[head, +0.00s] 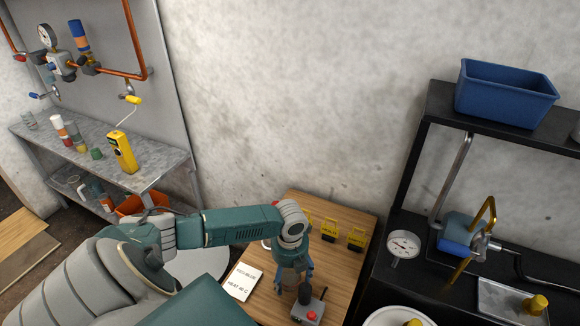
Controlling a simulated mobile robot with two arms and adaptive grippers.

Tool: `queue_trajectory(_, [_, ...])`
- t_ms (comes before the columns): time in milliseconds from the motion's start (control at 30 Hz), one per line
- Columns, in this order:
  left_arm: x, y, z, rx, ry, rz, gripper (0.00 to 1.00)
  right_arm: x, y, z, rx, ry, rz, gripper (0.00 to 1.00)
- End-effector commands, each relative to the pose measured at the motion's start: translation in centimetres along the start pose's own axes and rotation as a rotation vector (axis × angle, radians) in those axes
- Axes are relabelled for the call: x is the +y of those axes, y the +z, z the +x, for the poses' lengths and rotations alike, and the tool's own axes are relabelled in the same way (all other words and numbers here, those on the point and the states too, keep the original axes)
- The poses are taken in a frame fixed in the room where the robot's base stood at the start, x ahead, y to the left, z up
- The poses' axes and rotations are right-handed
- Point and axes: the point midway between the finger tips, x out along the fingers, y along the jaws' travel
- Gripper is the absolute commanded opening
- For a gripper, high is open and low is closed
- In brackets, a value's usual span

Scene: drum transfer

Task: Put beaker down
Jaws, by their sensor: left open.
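My left gripper (293,284) points down over the small wooden table (336,212), with its blue-grey fingers apart. Its wrist and fingers cover part of the tabletop. I cannot make out a beaker between or under the fingers; one there could be hidden. My right gripper is out of view.
A white card (243,281) lies left of the gripper. A small control box (309,309) with a red button stands close in front. Yellow signs (357,238) stand behind it. A black rack (408,228) with a gauge (403,245) and blue bin (506,93) is at the right.

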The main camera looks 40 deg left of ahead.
Motion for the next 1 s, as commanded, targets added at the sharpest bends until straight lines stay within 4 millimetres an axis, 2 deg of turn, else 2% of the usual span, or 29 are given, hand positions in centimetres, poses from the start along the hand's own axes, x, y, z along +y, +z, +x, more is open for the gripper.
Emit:
queue_trajectory(67, [0.0, 0.0, 0.0, 0.000, 0.000, 0.000, 0.71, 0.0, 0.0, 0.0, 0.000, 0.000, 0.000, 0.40])
queue_trajectory(267, [0.0, 0.0, 0.0, 0.000, 0.000, 0.000, 0.31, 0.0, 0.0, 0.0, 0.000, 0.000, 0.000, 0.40])
queue_trajectory(300, [0.0, 0.0, 0.0, 0.000, 0.000, -0.001, 0.29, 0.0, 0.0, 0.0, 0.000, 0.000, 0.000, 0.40])
queue_trajectory(367, [0.0, 0.0, 0.0, 0.000, 0.000, -0.001, 0.29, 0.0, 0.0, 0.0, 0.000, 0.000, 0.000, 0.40])
queue_trajectory(400, [0.0, 0.0, -0.1, 0.000, 0.000, -0.001, 0.25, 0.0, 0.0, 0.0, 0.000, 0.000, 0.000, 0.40])
queue_trajectory(767, [0.0, 0.1, -0.6, -0.002, -0.001, -0.001, 0.25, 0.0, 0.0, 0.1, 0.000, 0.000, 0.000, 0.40])
queue_trajectory(867, [0.0, 0.2, -1.6, -0.003, 0.000, 0.000, 0.25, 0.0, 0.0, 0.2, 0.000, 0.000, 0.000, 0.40])
queue_trajectory(1000, [-0.1, 0.3, -4.1, -0.006, -0.003, 0.000, 0.25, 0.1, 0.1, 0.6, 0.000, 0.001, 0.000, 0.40])
